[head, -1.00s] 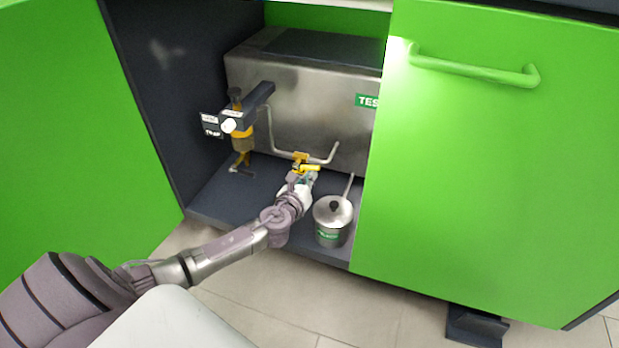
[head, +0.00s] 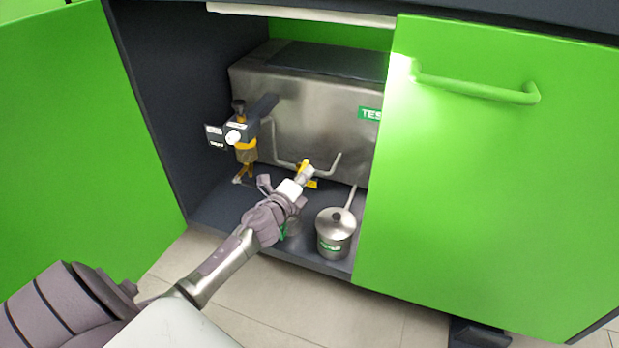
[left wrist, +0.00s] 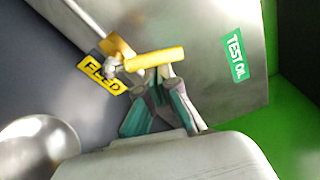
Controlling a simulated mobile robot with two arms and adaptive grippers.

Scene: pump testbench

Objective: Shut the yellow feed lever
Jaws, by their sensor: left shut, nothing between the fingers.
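The yellow feed lever (left wrist: 155,58) sits on a small brass valve (left wrist: 117,48) at the end of a thin pipe. In the left wrist view it points to the right across the picture. A yellow FEED tag (left wrist: 103,75) is beside the valve. My left gripper (left wrist: 163,78) is shut and empty, its tips right at the lever; I cannot tell whether they touch it. In the head view my left gripper (head: 305,176) partly covers the lever (head: 302,166), so its angle is unclear there. My right gripper is not in view.
A steel tank (head: 318,107) with a TEST OIL label stands behind the valve. A green door (head: 480,190) bounds the right side.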

